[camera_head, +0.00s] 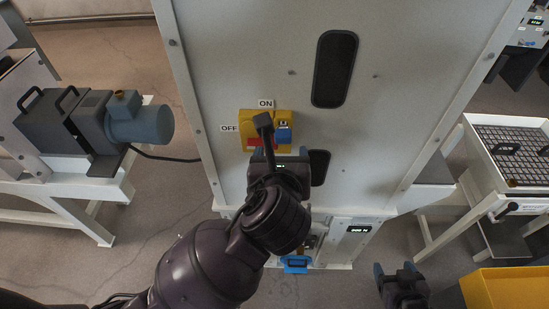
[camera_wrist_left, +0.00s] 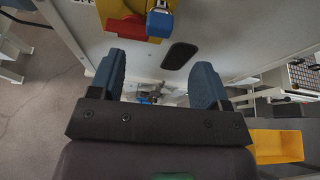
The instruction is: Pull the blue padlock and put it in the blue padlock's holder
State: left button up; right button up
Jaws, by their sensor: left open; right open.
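The blue padlock (camera_head: 284,136) hangs at the right side of a yellow switch box (camera_head: 247,127) on the cabinet's panel. In the left wrist view the blue padlock (camera_wrist_left: 160,22) is at the top, beyond the fingertips. My left gripper (camera_head: 280,155) is just below the switch box; its blue fingers are apart with nothing between them in the wrist view (camera_wrist_left: 157,78). A blue bracket-like part (camera_head: 295,264), possibly the holder, is low on the cabinet front, partly hidden by my left arm. My right gripper (camera_head: 394,271) is open and empty at the lower right, away from the cabinet.
A red part (camera_wrist_left: 127,28) of the switch box is beside the padlock. A dark slot (camera_head: 335,69) is higher on the cabinet panel. A blue-grey motor (camera_head: 137,125) stands on a bench at left. A yellow bin (camera_head: 508,287) is right of my right gripper.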

aim_at(283, 139)
pick_arm(q)
jog(key=x, duration=1)
jog(key=shift+w+f, duration=0.1)
grip_shut()
dwell(0.4)
jog(key=shift+s, duration=0.65)
dwell(0.4)
jog(key=c, duration=0.6)
grip_release()
grip_shut()
jog(key=shift+s, duration=1.95)
